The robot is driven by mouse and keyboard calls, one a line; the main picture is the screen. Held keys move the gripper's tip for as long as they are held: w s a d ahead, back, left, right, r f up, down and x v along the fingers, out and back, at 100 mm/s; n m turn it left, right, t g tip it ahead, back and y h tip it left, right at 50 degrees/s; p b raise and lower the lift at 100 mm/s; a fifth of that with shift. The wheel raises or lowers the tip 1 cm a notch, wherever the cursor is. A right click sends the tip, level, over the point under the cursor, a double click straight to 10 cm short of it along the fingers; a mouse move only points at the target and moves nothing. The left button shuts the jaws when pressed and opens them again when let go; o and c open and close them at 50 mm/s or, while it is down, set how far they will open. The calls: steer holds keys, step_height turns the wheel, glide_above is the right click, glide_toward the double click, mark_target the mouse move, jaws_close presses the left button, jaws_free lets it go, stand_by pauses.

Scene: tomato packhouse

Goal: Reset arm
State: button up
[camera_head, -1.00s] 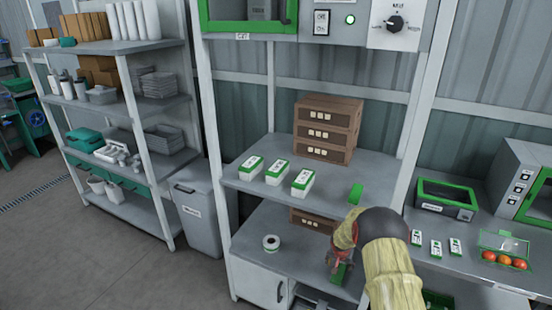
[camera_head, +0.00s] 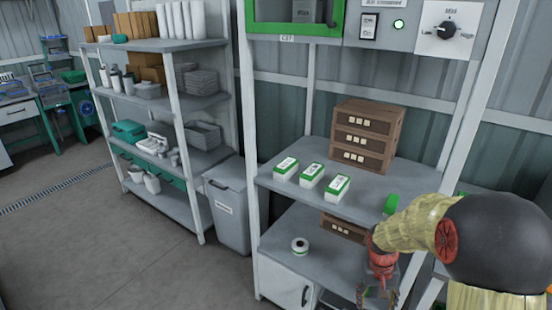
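My arm comes in from the lower right in the head view, with a pale yellow sleeve and a dark rounded joint. My gripper (camera_head: 377,294) points down at its end, in front of the lower shelf of the grey workstation. The fingers are small and dark at the bottom of the picture, and whether they are open or shut cannot be made out. Nothing held can be made out.
White-and-green boxes (camera_head: 311,175) and stacked brown crates (camera_head: 365,136) stand on the workstation's upper shelf (camera_head: 290,202). A tape roll (camera_head: 300,245) lies on the lower shelf. A grey bin (camera_head: 229,208) and a storage rack (camera_head: 200,160) stand left. The floor (camera_head: 90,240) at left is clear.

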steer(key=s+a+r+t, duration=0.2)
steer(key=s+a+r, duration=0.1)
steer(key=s+r, duration=0.4)
steer(key=s+a+r+n+t+y, duration=0.1)
steer(key=s+a+r+t, duration=0.1)
steer(key=s+a+r, duration=0.2)
steer(key=s+a+r+n+t, duration=0.1)
steer(key=s+a+r, duration=0.3)
steer(key=s+r, duration=0.6)
step_height(320, 180, up, 5)
steer(key=shift+a+f+t, duration=0.15)
steer(key=shift+a+t, duration=0.1)
steer(key=shift+t, duration=0.45)
steer(key=shift+o, duration=0.5)
